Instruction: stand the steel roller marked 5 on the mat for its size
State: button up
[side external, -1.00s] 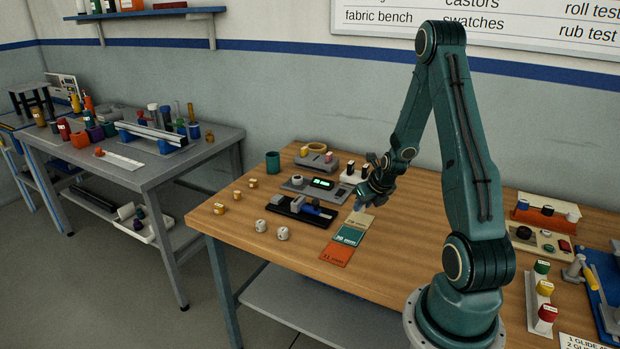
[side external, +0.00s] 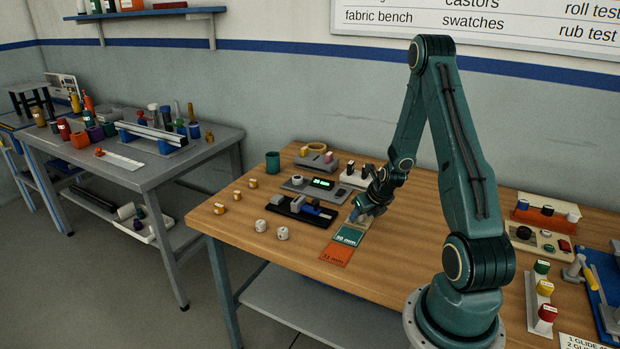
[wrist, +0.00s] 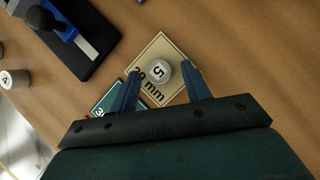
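The steel roller marked 5 (wrist: 159,71) stands upright on the beige mat (wrist: 160,44), its numbered end facing up in the wrist view. My gripper (wrist: 162,75) is open, with a blue finger on either side of the roller and a visible gap on each side. In the side view my gripper (side external: 357,213) is low over the beige mat and hides most of it; the roller is not clear there. The green mat (side external: 348,235) and the orange mat (side external: 337,255) lie in a row nearer the front edge.
A black fixture with a blue part (side external: 303,209) lies left of the mats. Two white rollers (side external: 282,233) and several brass ones (side external: 219,208) stand farther left. A grey device with a lit display (side external: 321,183) is behind. Bare wood lies right of the mats.

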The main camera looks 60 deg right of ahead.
jog(key=shift+r, duration=0.15)
jog(key=v, duration=1.2)
dwell(0.6)
jog(key=shift+w, duration=0.1)
dwell(0.5)
